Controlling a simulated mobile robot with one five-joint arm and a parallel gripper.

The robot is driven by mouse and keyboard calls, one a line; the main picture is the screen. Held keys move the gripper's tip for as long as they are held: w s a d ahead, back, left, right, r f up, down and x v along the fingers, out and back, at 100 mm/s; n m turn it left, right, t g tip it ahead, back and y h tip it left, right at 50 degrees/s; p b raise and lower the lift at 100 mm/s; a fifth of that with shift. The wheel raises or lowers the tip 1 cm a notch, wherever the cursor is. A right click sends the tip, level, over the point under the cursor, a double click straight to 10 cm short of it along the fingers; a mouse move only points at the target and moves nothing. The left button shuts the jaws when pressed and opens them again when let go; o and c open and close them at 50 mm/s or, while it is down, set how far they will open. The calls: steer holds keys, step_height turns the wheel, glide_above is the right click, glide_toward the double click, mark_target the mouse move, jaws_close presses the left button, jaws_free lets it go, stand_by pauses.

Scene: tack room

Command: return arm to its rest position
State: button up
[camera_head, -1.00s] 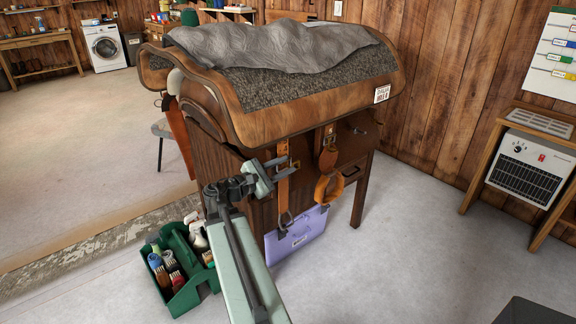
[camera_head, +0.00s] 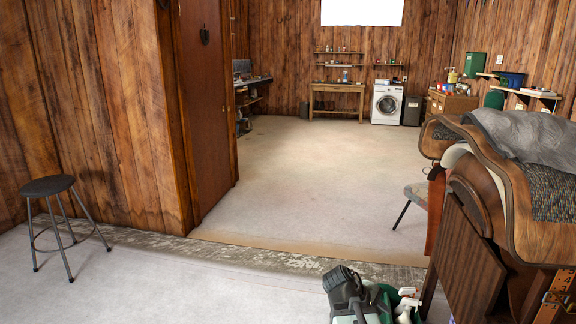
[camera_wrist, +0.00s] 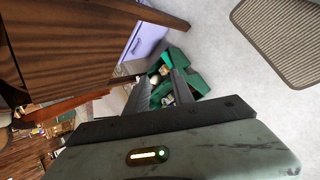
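My gripper (camera_wrist: 160,88) shows in the wrist view with its two dark fingers apart and nothing held between them. Part of my arm, dark grey and pale green, shows at the bottom of the head view, drawn in close to my body; the fingertips cannot be made out there. Beyond the fingers in the wrist view is a green caddy (camera_wrist: 193,60) with bottles in it. The caddy (camera_head: 419,296) also shows in the head view, partly hidden behind my arm.
A wooden saddle stand (camera_head: 470,262) with a saddle and grey cloth (camera_head: 530,135) stands close on the right. A black-topped stool (camera_head: 47,186) is at the left. A lilac case (camera_wrist: 148,42) lies near the caddy. The floor (camera_head: 290,190) ahead is open.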

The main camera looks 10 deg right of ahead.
steer(key=s+a+f+m+g+y, duration=0.1)
steer(key=s+a+f+m+y, duration=0.2)
steer(key=a, duration=0.6)
steer(key=a+f+m+g+y, duration=0.1)
steer(key=a+f+m+y, duration=0.3)
steer(key=a, duration=0.6)
step_height(320, 180, up, 27)
steer(key=y+p, duration=0.1)
steer(key=p, duration=2.4)
steer(key=shift+d+p, duration=0.3)
steer(key=shift+d, duration=0.15)
steer(key=shift+s, duration=0.1)
